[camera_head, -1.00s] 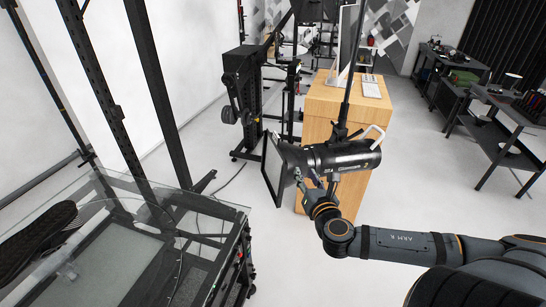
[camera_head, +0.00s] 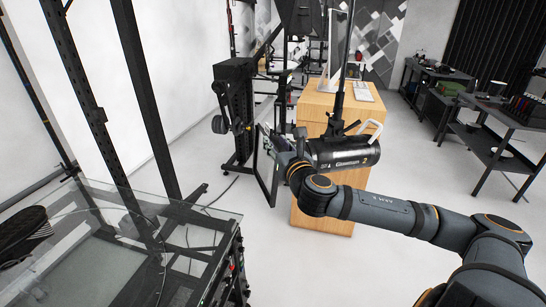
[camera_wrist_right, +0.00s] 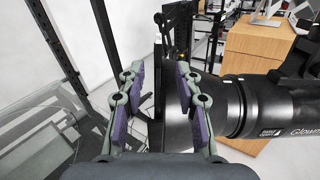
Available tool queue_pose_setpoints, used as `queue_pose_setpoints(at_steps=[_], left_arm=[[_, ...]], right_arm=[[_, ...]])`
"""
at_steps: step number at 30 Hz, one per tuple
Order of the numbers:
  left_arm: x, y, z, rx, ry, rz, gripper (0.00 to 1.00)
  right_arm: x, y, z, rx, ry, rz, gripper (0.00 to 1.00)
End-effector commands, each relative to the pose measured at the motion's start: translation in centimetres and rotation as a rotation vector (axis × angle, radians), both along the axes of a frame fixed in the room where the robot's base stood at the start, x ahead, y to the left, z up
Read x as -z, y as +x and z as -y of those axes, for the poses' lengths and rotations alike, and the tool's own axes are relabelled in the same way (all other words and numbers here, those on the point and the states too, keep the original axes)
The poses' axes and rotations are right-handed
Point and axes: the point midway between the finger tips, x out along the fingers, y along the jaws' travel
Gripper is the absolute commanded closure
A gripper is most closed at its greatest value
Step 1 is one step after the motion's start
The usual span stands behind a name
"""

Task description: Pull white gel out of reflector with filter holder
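The black studio light (camera_head: 345,152) hangs level on a dark pole, its front to the left. The thin black square filter holder (camera_head: 273,185) stands upright at the light's front end, with a pale pane (camera_head: 264,172) inside it that may be the white gel. My right gripper (camera_head: 268,142) is at the holder's upper part and hides most of the reflector. In the right wrist view the gripper (camera_wrist_right: 158,97) has its purple-padded fingers apart, one on each side of the holder's dark edge (camera_wrist_right: 158,78). The dark reflector (camera_wrist_right: 176,118) shows behind the right finger. My left gripper is out of view.
A wooden desk (camera_head: 312,200) with a monitor and keyboard stands behind the light. A glass-topped cart (camera_head: 205,225) is at the lower left, below dark uprights (camera_head: 145,95). A black stand (camera_head: 238,110) is behind the holder.

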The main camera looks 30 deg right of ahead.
Motion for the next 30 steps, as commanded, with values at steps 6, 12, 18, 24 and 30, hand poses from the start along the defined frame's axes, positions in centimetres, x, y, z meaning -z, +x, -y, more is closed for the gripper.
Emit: queue_pose_setpoints(at_steps=[6,12,18,24,30], left_arm=[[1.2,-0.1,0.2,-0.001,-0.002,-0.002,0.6],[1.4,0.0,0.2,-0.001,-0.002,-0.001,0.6],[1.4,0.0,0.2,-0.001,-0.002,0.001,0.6],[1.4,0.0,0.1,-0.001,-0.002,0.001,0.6],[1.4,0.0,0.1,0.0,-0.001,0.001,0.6]], right_arm=[[-0.1,1.7,0.6,0.003,0.01,0.004,0.66],[-0.1,2.6,0.6,-0.004,0.004,0.003,0.66],[-0.1,2.8,0.6,-0.006,0.001,0.001,0.66],[-0.1,2.8,0.6,-0.006,0.0,0.001,0.73],[-0.1,2.8,0.6,-0.006,0.0,0.001,1.0]])
